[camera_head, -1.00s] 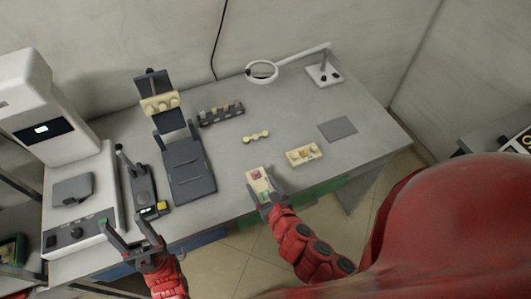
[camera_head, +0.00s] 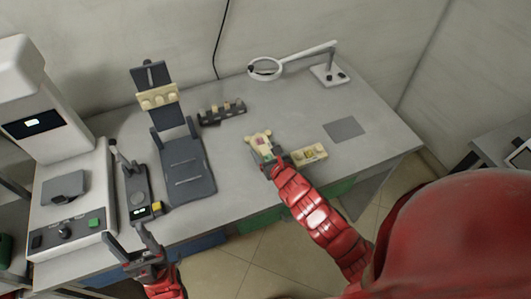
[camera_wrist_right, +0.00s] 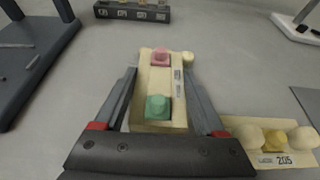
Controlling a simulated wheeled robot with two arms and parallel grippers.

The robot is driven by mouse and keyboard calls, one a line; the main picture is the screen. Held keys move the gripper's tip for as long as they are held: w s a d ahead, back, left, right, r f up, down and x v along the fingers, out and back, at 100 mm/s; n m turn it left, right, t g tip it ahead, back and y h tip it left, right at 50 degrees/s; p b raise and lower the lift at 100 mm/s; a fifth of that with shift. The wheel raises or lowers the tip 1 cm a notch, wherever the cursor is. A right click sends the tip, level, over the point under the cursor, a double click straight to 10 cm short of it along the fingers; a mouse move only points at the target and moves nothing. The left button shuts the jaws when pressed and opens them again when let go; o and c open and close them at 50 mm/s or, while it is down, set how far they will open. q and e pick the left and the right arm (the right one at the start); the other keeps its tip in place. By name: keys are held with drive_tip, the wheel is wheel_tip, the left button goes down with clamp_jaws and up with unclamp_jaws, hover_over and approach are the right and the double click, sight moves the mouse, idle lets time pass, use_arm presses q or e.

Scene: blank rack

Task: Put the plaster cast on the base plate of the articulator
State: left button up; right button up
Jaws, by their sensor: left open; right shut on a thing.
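The articulator's dark grey base plate (camera_head: 184,172) lies bare on the table, left of centre. Its upright upper arm (camera_head: 150,76) carries a cream cast (camera_head: 159,96). Part of the articulator also shows at the left of the right wrist view (camera_wrist_right: 30,62). My right gripper (camera_head: 266,158) is shut on a cream plaster cast (camera_wrist_right: 155,80) with a pink and a green block on it. It is right of the articulator; its height above the table is hard to tell. Another cream cast (camera_head: 309,153), labelled 205 in the wrist view (camera_wrist_right: 265,143), lies beside it. My left gripper (camera_head: 122,236) is open and empty at the front edge.
A dark rack with small pieces (camera_head: 222,112) stands behind the base plate. A magnifier lamp (camera_head: 266,69) stands at the back. A grey mat (camera_head: 344,129) lies right, bare.

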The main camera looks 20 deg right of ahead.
drive_tip(key=shift+f, duration=0.7)
drive_tip(key=shift+f, duration=0.1)
drive_tip(key=o, duration=1.5)
